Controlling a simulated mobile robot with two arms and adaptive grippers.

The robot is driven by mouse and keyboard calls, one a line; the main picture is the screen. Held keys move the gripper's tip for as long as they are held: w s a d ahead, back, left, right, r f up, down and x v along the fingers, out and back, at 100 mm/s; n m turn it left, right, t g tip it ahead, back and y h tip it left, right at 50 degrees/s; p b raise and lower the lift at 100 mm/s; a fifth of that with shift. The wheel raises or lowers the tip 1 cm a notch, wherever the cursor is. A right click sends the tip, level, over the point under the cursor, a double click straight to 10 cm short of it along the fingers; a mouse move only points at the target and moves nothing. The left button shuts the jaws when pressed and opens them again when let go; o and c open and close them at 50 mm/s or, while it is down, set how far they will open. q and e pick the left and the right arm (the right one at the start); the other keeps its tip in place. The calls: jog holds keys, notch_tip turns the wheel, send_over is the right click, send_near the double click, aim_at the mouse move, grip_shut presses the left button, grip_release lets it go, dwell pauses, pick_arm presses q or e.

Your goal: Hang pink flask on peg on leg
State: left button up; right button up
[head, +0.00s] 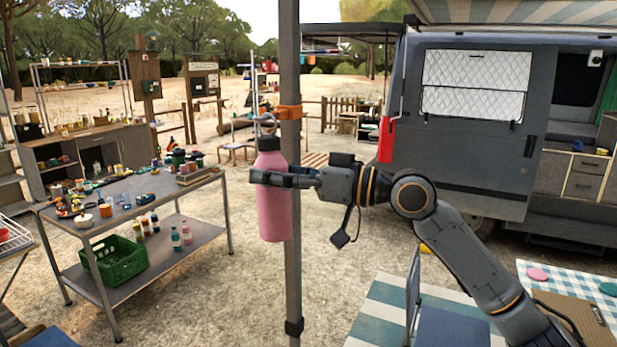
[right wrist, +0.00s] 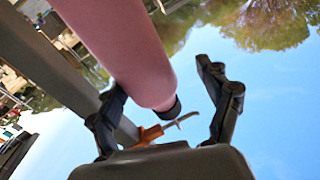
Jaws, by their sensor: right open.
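My right gripper (head: 268,180) is at the flask's upper body. In the right wrist view, the open fingers (right wrist: 163,82) stand on both sides of the flask (right wrist: 120,45), with a gap to the right finger. The orange peg (right wrist: 150,134) shows beyond the cap. My left gripper is not in view.
A grey workbench (head: 190,232) with small items and a green crate (head: 113,262) below stands at left. The van (head: 470,140) is behind at right. A chair (head: 445,325) and a table with a checked cloth (head: 575,285) are at lower right.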

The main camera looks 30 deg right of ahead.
jog(key=v, duration=1)
